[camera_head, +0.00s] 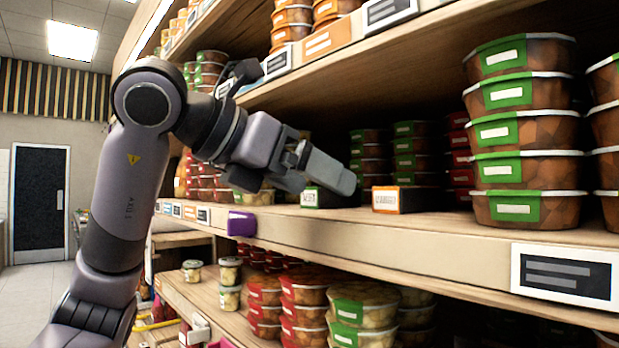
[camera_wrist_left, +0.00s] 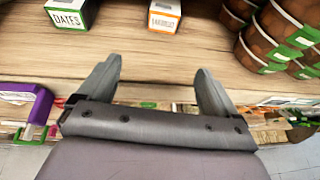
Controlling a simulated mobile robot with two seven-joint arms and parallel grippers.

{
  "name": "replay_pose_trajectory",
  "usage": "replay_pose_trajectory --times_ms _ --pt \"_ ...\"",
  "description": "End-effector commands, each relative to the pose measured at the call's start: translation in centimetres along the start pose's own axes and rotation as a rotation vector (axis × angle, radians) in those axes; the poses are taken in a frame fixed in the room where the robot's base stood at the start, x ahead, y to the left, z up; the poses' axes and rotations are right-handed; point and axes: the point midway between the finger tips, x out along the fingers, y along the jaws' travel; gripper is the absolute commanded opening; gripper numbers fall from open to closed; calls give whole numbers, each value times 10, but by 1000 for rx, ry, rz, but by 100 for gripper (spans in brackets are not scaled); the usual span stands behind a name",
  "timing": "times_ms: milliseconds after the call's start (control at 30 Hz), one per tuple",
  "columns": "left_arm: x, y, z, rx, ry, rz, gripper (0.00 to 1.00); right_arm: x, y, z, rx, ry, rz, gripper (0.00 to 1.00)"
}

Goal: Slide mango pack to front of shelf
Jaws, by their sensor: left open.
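A small box with an orange-edged label (camera_head: 385,199) stands on the middle shelf. It also shows at the top of the left wrist view (camera_wrist_left: 164,15), where its lettering is too blurred to read, so I cannot tell whether it is the mango pack. To its left is a small box with a green-edged label reading DATES (camera_head: 310,197), also in the left wrist view (camera_wrist_left: 68,14). My left gripper (camera_head: 322,175) is open. In the left wrist view its fingers (camera_wrist_left: 157,72) point toward the two boxes, with bare wood between. My right gripper is not in view.
Green-labelled tubs (camera_head: 520,145) are stacked on the right. The upper shelf (camera_head: 430,45) overhangs the arm. The wooden shelf surface (camera_wrist_left: 145,60) before the boxes is clear.

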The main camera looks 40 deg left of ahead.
Motion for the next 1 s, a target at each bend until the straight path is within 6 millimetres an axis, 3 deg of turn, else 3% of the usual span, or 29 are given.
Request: replay_pose_trajectory --times_ms 167,700,1000 --pt "16 0 7 -1 5 -1 93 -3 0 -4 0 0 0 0" --pt "105 -1 45 0 4 -2 93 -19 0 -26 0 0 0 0" --pt "122 -1 45 1 1 -1 93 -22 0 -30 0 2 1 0"
